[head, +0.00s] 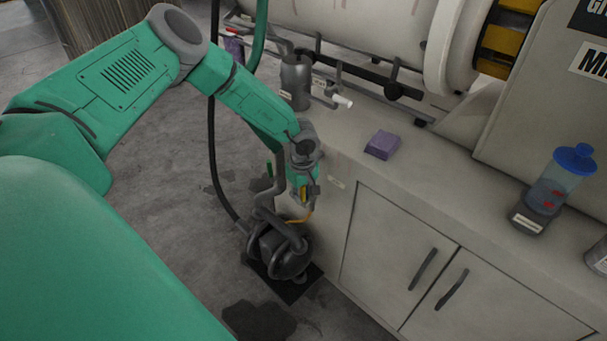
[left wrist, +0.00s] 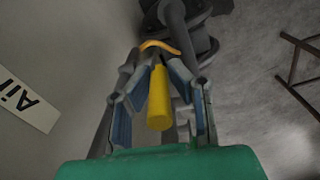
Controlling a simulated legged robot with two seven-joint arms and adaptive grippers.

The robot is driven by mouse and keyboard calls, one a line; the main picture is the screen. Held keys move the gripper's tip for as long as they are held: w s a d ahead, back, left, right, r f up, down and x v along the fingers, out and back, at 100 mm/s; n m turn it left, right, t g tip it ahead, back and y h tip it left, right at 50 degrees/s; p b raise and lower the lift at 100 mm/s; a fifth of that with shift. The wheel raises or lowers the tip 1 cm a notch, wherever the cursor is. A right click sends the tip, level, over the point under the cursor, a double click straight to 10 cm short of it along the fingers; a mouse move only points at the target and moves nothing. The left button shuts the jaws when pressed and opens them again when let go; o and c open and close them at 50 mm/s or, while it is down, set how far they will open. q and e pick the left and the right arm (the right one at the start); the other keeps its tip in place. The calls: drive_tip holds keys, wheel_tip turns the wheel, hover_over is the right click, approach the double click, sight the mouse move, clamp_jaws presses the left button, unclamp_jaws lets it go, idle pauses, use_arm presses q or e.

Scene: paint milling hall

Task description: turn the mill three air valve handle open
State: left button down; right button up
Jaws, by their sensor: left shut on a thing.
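The yellow air valve handle (left wrist: 160,98) sits between the blue-padded fingers of my left gripper (left wrist: 157,88) in the left wrist view. Its rounded end points toward the camera. In the head view the left gripper (head: 303,187) reaches down beside the cabinet's left end, shut on the handle, of which only a little yellow shows. A white label reading "Air" (left wrist: 22,98) is on the panel at the left of the wrist view. The valve body is mostly hidden behind the fingers, so I cannot tell how far the handle is turned. My right gripper is not in view.
A dark pump (head: 282,248) stands on the floor below the gripper, with a black hose.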

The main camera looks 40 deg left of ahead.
use_arm(q)
drive_tip(key=shift+w+a, duration=0.1)
drive_tip(key=shift+a, duration=0.05)
idle(0.3)
drive_tip(key=c, duration=1.5)
unclamp_jaws()
drive_tip(key=shift+f, duration=0.1)
drive_tip(key=shift+a+f, duration=0.1)
drive_tip(key=shift+f, duration=0.05)
wheel_tip(320, 180, up, 12)
drive_tip(key=shift+a, duration=0.2)
drive_tip(key=shift+f, duration=0.15)
